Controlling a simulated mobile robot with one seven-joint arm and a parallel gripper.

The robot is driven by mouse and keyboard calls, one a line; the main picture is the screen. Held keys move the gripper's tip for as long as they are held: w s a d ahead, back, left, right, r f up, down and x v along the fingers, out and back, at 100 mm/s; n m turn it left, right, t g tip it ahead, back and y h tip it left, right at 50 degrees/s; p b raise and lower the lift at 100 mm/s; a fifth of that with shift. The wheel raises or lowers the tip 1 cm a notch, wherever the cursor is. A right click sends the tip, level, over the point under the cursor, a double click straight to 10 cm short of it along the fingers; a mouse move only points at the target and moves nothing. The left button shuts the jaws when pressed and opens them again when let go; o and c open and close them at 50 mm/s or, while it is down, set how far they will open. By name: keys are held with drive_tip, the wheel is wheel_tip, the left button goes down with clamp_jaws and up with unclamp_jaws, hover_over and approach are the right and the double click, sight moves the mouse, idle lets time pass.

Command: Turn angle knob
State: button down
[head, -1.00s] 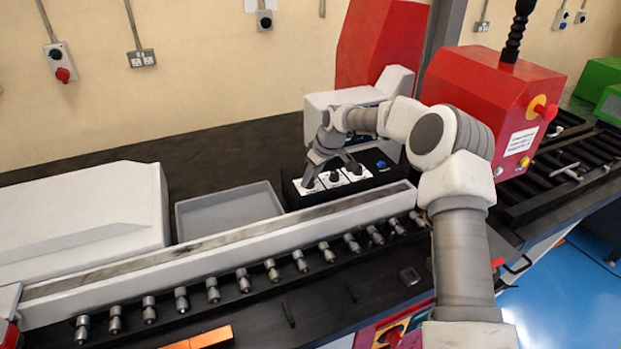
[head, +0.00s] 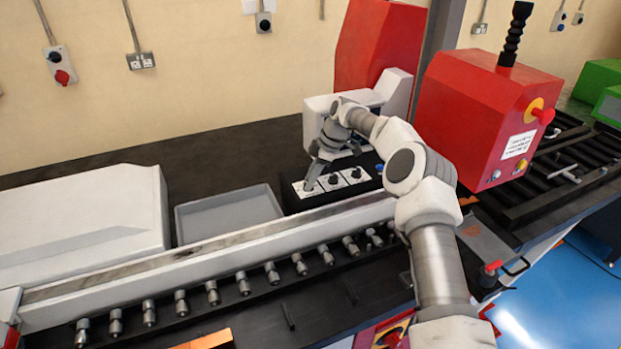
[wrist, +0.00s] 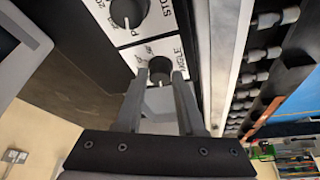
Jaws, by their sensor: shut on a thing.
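My gripper (head: 312,184) is over the left end of the black control box, at the leftmost white plate. In the wrist view, its two fingers (wrist: 161,76) stand on either side of a small dark knob and are shut on it. This is the angle knob (wrist: 160,66); its white plate is lettered ANGLE. The fingers mostly hide it in the head view. A larger-looking dark knob (wrist: 128,12) on the neighbouring plate is partly cut off by the top of the wrist view.
Two more knobs, the middle (head: 334,180) and right (head: 356,173), sit close beside my fingers. A grey tray (head: 228,212) lies left of the box. A long rail (head: 200,245) with several rollers runs in front. A red housing (head: 480,110) stands right of my arm.

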idle(0.3)
drive_tip(key=c, duration=0.5)
unclamp_jaws()
drive_tip(key=shift+p+v, duration=1.35)
drive_tip(key=shift+v, duration=7.3)
